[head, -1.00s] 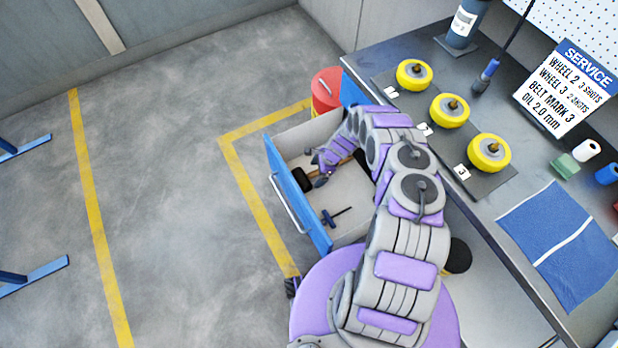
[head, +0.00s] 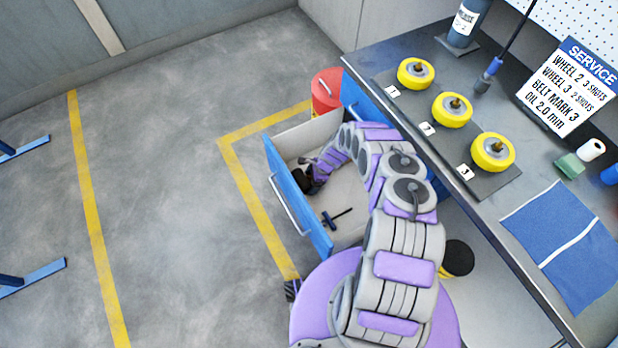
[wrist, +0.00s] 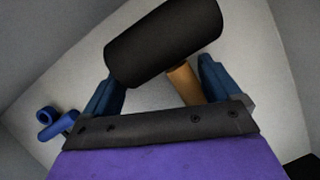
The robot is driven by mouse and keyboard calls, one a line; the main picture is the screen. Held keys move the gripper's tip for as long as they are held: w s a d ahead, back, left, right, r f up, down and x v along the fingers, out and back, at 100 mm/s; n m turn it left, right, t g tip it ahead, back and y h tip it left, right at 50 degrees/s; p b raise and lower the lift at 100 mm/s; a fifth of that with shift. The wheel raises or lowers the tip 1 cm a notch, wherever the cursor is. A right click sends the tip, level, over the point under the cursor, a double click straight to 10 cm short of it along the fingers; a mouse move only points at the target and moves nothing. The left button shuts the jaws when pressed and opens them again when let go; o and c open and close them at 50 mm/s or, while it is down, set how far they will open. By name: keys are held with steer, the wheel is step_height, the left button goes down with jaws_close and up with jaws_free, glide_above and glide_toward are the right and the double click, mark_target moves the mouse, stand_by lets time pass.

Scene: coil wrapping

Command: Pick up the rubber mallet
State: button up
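The rubber mallet lies in the open drawer (head: 350,189). Its black head (head: 301,180) shows beside my gripper (head: 311,178) in the head view; the arm covers its handle there. In the wrist view the black mallet head (wrist: 165,42) lies across the top, just beyond the fingertips. Its wooden handle (wrist: 183,83) runs between the two blue fingers of my gripper (wrist: 160,82). The handle is closer to the right finger, and a clear gap shows on the left. My gripper is open around the handle.
A blue T-handled tool (head: 337,217) lies in the drawer; part of it shows in the wrist view (wrist: 48,120). The blue drawer front (head: 294,190) and walls enclose my gripper. The workbench (head: 400,50) with yellow wheels (head: 452,109) stands right. A red can (head: 326,90) stands behind.

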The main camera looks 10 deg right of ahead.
steer(key=c, duration=1.3)
steer(key=shift+o, duration=0.2)
